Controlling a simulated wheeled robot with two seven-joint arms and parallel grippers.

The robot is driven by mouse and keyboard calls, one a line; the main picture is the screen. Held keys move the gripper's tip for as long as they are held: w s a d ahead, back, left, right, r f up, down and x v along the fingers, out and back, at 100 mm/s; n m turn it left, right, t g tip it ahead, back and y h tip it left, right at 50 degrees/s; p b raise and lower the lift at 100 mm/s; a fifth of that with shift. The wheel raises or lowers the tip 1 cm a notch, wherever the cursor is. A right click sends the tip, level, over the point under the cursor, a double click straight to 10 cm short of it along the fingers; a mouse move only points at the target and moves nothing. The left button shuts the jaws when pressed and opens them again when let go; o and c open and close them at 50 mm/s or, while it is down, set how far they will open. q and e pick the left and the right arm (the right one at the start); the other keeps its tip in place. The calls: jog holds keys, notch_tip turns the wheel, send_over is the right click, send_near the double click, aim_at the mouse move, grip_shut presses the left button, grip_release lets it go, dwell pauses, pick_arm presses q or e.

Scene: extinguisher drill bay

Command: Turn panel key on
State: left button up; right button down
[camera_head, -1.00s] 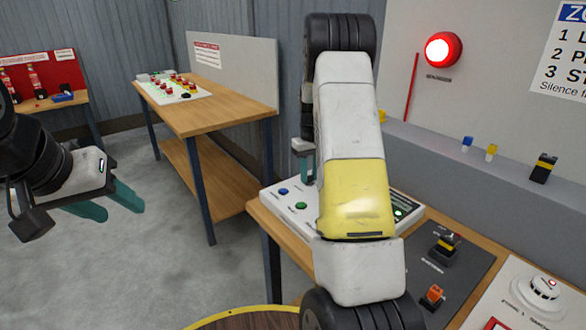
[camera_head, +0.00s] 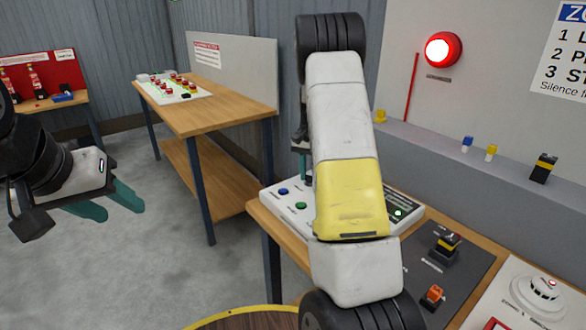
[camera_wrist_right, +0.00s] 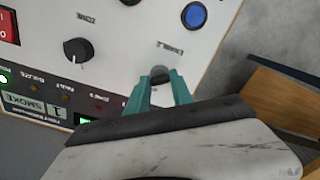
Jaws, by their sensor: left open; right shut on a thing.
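The white control panel (camera_head: 268,196) lies on the wooden table in front of me, partly hidden by my right arm. In the right wrist view, the panel (camera_wrist_right: 122,48) fills most of the upper left. My right gripper (camera_wrist_right: 161,82) is shut on the round grey panel key (camera_wrist_right: 160,71) by the "ENABLE" label. The fingers hide much of the key, and I cannot tell its turn angle. In the head view only a bit of that gripper shows behind my arm. My left gripper (camera_head: 115,204) is open and empty in the air at the left.
A black zone knob (camera_wrist_right: 78,50), a blue button (camera_wrist_right: 194,15) and a red switch (camera_wrist_right: 8,25) sit near the key. The red beacon (camera_head: 443,49) on the wall is lit. A smoke detector (camera_head: 537,292) stands at the right. Another table (camera_head: 215,108) stands behind.

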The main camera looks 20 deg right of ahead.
jog(key=shift+m, duration=0.4)
jog(key=c, duration=1.1)
grip_release()
jog(key=shift+r, duration=3.9)
